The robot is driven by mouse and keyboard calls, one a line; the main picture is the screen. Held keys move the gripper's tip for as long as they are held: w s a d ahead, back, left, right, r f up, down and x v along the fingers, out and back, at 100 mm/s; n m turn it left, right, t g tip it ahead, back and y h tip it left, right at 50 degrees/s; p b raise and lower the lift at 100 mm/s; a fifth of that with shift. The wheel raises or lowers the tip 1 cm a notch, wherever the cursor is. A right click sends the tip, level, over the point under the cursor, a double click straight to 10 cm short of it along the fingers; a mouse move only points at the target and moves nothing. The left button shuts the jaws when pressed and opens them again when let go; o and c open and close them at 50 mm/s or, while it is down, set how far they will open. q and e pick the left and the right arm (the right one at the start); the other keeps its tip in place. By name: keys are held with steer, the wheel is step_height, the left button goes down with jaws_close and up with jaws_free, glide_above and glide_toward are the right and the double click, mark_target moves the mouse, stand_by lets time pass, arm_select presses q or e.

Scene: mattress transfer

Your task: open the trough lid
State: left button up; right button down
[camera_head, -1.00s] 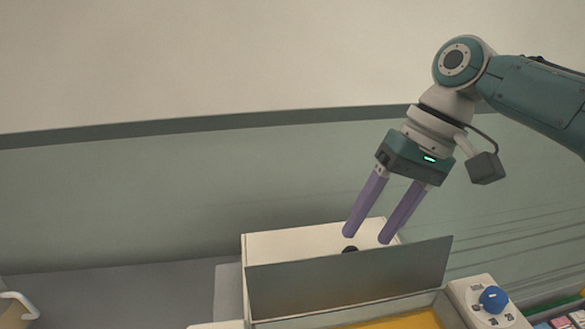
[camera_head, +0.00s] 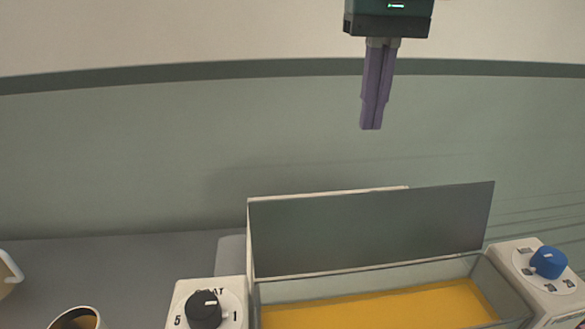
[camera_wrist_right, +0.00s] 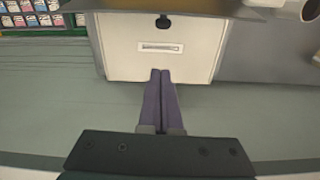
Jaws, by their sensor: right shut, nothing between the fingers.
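The trough lid (camera_head: 372,228) is a grey panel standing up, tilted back a little, along the far edge of the trough (camera_head: 262,292). Yellow material (camera_head: 380,308) shows inside the open trough in front of it. My right gripper (camera_head: 371,127) is shut and empty, with its purple fingers pointing down, above and behind the lid and apart from it. In the right wrist view my right gripper (camera_wrist_right: 160,72) points at the cream housing (camera_wrist_right: 112,50) behind the lid, which carries a black knob (camera_wrist_right: 163,21) and a slotted plate. My left gripper is out of view.
A black dial (camera_head: 203,310) stands left of the trough and a blue dial (camera_head: 548,262) right of it. A cup (camera_head: 78,319) with brown contents is at the lower left. The grey surface (camera_head: 110,265) behind it is mostly clear.

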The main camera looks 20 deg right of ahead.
mark_target(376, 224)
steer(key=s+f+p, duration=0.3)
steer(key=f+p, duration=0.1)
steer(key=f, duration=0.4)
steer(key=shift+a+f, duration=0.25)
steer(key=shift+a, duration=0.05)
stand_by(0.4)
steer(key=shift+r, duration=0.1)
